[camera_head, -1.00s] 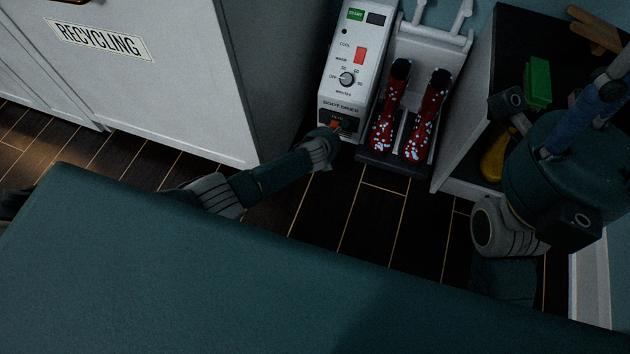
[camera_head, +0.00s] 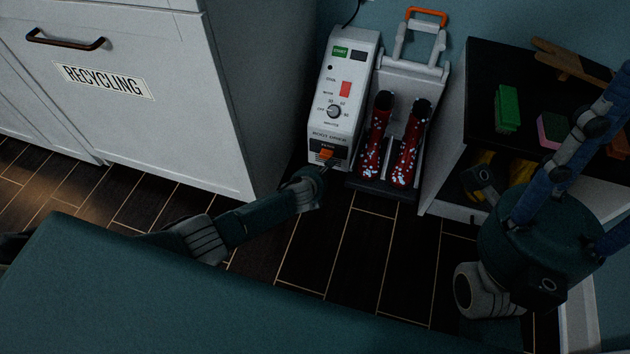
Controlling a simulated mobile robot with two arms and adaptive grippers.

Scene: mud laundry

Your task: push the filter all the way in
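The filter (camera_head: 326,154) shows as an orange tab in a dark slot low on the front of the white boot dryer (camera_head: 335,100). How far it sticks out is too small to tell. My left arm reaches in from the left, and my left gripper (camera_head: 326,168) is just below and in front of the filter. Its dark fingers are small and dim. I cannot tell whether they touch the tab or are open. My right arm is at the right edge, and its gripper is not visible.
Red spotted boots (camera_head: 405,150) stand on the dryer's rack. A dark-topped shelf unit (camera_head: 480,110) on the right holds a green block (camera_head: 507,108) and a pink sponge (camera_head: 552,130). A white recycling cabinet (camera_head: 200,130) stands left. Dark floor (camera_head: 350,250) is open in front.

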